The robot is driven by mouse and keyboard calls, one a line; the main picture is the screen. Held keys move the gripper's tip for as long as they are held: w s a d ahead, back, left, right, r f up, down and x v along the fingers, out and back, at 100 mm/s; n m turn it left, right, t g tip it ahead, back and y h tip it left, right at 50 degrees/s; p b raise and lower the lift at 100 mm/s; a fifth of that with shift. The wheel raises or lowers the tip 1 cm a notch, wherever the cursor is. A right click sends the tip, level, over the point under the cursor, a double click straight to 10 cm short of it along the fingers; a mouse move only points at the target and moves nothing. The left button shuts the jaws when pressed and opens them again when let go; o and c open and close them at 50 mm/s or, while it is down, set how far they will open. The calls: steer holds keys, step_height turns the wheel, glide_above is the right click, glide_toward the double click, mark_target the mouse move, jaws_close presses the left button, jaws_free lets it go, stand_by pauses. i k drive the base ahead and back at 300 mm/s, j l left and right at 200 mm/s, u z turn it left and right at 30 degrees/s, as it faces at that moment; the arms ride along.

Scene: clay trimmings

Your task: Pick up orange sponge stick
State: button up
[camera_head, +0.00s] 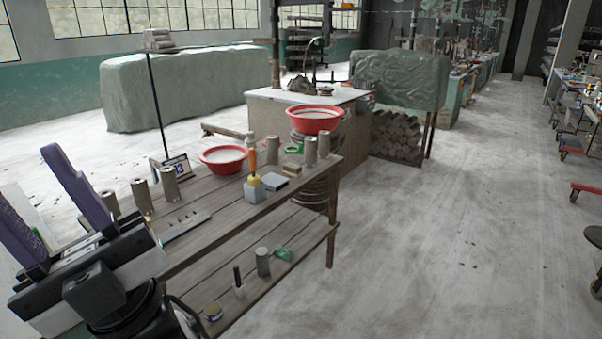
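A slim orange stick (252,156), which looks like the orange sponge stick, stands upright near the far end of the wooden table (222,222). Its lower end meets a yellow piece (253,181) above a small grey block (254,193); I cannot tell whether it is set in it or stands behind it. My gripper (27,172) is at the left edge, near the table's close end. Its two purple fingers are spread apart, with nothing seen between them. It is well away from the orange stick.
More cylinders (170,184) stand closer to me. A lower shelf (290,262) holds small items. Open floor (430,240) lies right of the table.

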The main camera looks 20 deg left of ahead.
mark_target(253, 179)
steer(key=i+l+z, duration=0.1)
steer(key=i, duration=1.15)
steer(key=i+u, duration=0.35)
steer(key=i+l+u, duration=0.1)
steer(key=u, duration=0.25)
steer(key=i+l+u, duration=0.2)
steer(key=u, duration=0.15)
steer(key=i+l+u, duration=0.15)
steer(key=u, duration=0.2)
steer(key=i+l+u, duration=0.15)
steer(key=u, duration=0.2)
steer(key=i+l+u, duration=0.1)
steer(key=l+u, duration=0.15)
steer(key=u, duration=0.15)
